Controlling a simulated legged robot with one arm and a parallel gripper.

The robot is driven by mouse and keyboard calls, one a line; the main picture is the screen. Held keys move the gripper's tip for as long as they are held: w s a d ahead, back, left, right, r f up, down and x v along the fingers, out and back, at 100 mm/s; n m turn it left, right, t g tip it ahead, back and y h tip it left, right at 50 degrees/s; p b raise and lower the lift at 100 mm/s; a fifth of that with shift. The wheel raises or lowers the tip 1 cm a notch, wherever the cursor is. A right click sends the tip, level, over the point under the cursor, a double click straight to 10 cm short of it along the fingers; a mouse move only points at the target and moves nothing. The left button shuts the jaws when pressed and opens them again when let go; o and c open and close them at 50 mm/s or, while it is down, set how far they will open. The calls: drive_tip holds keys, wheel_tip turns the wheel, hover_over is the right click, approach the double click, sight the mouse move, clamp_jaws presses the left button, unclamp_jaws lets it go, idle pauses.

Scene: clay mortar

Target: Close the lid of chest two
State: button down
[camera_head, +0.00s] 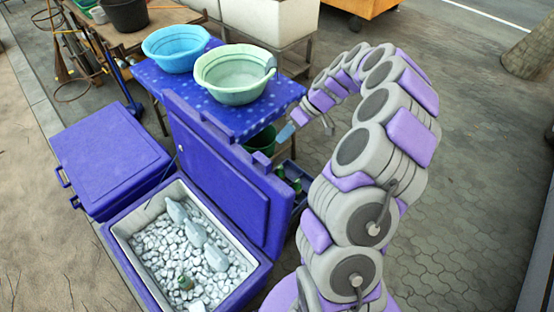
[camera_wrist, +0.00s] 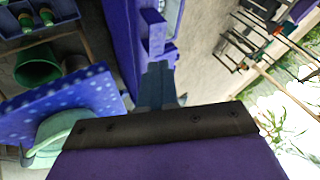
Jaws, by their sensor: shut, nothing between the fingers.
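In the head view, an open blue chest (camera_head: 262,277) stands at the bottom centre. Its lid (camera_head: 225,180) is raised roughly upright on the side toward my arm. Pale stones or ice (camera_head: 160,243), grey fish (camera_head: 195,233) and a dark green object lie inside it. No label shows which chest is two. My gripper (camera_head: 285,133) is above and right of the lid's top edge, and its fingers look small there. In the wrist view, my gripper's fingers (camera_wrist: 158,85) are together and empty, close to a blue edge with a latch-like part (camera_wrist: 153,35); contact cannot be told.
A closed blue chest (camera_head: 105,150) stands left of the open one. Behind the lid, a spotted blue table (camera_head: 270,115) holds a blue basin (camera_head: 175,50) and a pale green basin (camera_head: 235,75). A green bucket (camera_head: 262,140) is below. Paving at right is clear.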

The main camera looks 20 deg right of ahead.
drive_tip(key=d+f+t, duration=0.1)
drive_tip(key=d+f, duration=0.5)
drive_tip(key=d, duration=0.2)
drive_tip(key=a+f, duration=0.7)
drive_tip(key=a, duration=0.3)
drive_tip(key=shift+w, duration=0.35)
